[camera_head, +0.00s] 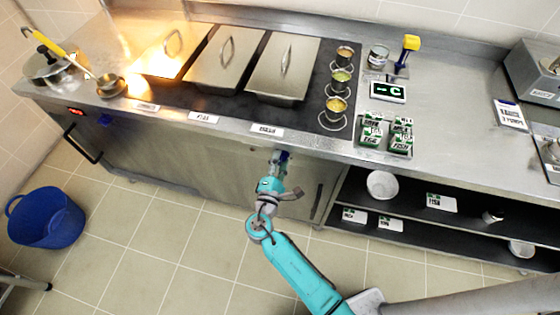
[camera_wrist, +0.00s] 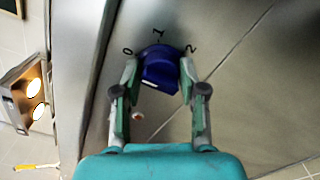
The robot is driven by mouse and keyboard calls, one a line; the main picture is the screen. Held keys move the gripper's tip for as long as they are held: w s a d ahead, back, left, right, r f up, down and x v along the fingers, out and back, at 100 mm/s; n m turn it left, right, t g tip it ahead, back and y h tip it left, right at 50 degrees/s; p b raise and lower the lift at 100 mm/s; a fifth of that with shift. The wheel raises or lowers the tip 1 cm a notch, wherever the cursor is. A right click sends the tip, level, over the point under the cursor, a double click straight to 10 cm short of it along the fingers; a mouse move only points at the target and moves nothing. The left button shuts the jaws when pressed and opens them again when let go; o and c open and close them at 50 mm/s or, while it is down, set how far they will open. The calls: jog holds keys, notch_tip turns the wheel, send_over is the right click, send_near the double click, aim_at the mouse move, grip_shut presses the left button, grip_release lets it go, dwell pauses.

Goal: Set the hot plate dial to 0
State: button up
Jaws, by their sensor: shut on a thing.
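In the wrist view, a blue dial (camera_wrist: 160,70) sits on a metal panel, with the marks 0, 1 and 2 around its upper side. The 0 is at its left, the 1 above and the 2 at its right. My gripper (camera_wrist: 158,76) is shut on the dial, one finger on each side. In the head view, my gripper (camera_head: 281,160) is at the counter's front face, below the rightmost lidded pan, and mostly hides the dial there.
Another blue knob (camera_head: 105,120) is on the front at far left, beside a red display (camera_head: 76,112). Lidded pans (camera_head: 284,68) and sauce cups (camera_head: 336,108) stand on the counter. Open shelves (camera_head: 430,222) are to the right. A blue tub (camera_head: 45,217) stands on the floor at left.

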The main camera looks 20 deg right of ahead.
dwell(0.5)
jog(key=o, duration=1.1)
jog(key=shift+o, duration=0.2)
jog(key=shift+a, duration=0.1)
jog(key=v, duration=1.1)
jog(key=shift+s+a, duration=0.2)
jog(key=shift+s, duration=0.15)
